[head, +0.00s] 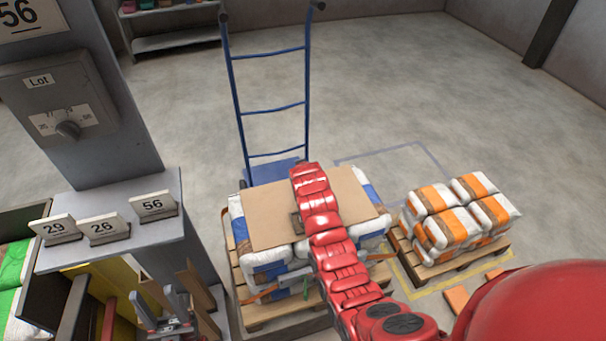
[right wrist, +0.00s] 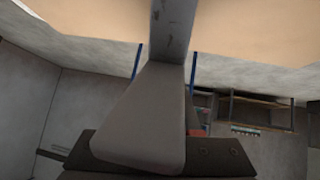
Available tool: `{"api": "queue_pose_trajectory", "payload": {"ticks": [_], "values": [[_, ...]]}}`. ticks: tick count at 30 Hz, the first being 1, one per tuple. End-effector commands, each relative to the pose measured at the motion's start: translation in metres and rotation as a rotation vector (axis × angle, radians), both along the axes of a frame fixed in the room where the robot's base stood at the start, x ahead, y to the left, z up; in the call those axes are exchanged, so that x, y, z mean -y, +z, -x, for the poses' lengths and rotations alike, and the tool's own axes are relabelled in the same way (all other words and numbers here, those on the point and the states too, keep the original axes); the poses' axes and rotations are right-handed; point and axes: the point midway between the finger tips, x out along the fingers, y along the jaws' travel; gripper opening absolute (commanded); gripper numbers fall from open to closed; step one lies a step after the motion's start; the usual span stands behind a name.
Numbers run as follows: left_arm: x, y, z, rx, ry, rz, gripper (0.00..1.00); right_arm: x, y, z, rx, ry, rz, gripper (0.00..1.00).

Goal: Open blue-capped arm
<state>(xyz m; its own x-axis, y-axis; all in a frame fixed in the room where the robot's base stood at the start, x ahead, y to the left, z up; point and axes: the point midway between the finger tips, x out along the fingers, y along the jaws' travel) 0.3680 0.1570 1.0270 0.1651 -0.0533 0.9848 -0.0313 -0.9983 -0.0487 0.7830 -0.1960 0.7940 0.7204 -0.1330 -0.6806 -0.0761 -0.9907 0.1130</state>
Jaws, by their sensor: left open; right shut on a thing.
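I cannot make out a blue-capped arm in either view. My left gripper (head: 160,306) is open at the lower left, beside brown boards and below the shelf with number cards. My red right arm reaches over a cardboard sheet (head: 265,215) on top of a pallet load of white and blue bags (head: 268,264). The right gripper is mostly hidden by that arm in the head view. In the right wrist view the right gripper (right wrist: 165,60) is shut, its grey finger reaching the tan sheet (right wrist: 80,25); the exact contact is hidden.
A blue hand truck (head: 270,108) stands behind the load. A pallet of orange and white bags (head: 455,222) is at the right. A grey column with a Lot dial (head: 68,129) and a shelf with number cards (head: 153,206) stand at the left.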

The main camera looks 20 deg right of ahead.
Motion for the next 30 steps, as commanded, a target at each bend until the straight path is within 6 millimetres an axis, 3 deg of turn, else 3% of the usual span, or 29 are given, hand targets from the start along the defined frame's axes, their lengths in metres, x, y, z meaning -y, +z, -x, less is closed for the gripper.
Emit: {"api": "queue_pose_trajectory", "payload": {"ticks": [12, 30], "values": [[0.000, -0.023, 0.000, 0.000, 0.000, 0.000, 0.50, -0.001, -0.020, -0.013, -0.206, -0.001, 0.007, 0.00], [0.000, -0.026, 0.000, 0.000, 0.000, 0.000, 0.50, 0.000, -0.023, -0.015, -0.247, 0.000, 0.008, 0.00]]}}
